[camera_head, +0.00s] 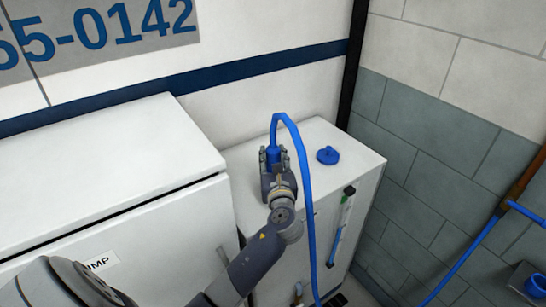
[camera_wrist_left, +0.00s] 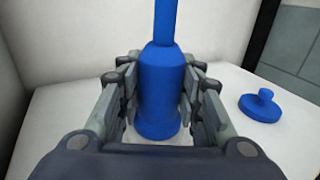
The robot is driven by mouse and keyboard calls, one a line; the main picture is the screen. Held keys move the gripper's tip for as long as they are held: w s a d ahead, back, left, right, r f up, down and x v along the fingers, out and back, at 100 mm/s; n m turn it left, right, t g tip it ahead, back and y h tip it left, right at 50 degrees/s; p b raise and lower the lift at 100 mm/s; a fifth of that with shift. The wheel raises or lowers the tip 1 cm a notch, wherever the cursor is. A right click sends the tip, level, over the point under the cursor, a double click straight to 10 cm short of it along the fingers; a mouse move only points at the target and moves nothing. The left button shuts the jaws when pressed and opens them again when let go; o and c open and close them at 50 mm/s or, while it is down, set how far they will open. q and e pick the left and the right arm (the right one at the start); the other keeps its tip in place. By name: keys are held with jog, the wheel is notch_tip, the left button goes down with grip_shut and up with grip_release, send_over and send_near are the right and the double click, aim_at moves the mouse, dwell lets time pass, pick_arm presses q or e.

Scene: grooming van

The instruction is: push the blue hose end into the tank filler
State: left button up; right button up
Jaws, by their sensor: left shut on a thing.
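The blue hose end (camera_head: 273,154) is upright above the top of the white tank cabinet (camera_head: 327,203). My left gripper (camera_head: 274,162) is shut on it, with a finger on each side. In the left wrist view the hose end (camera_wrist_left: 160,88) stands between the fingers of the left gripper (camera_wrist_left: 160,95), and its lower end is at or just over the white top. The filler opening is hidden beneath it, so I cannot tell whether the end is inside. The blue hose (camera_head: 306,190) arches up from it and hangs down the cabinet front. My right gripper is not in view.
A blue cap (camera_head: 328,155) lies on the tank top right of the gripper; it also shows in the left wrist view (camera_wrist_left: 261,105). A taller white cabinet (camera_head: 110,165) stands at left. A level gauge (camera_head: 341,225) is on the tank front. Walls close in behind.

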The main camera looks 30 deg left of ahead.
pick_arm(q)
jog(key=shift+f, duration=0.1)
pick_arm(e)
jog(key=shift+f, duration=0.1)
pick_arm(q)
jog(key=o, duration=1.3)
jog(key=shift+c, duration=0.2)
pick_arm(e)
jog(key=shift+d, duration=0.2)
pick_arm(q)
jog(key=shift+f, duration=0.1)
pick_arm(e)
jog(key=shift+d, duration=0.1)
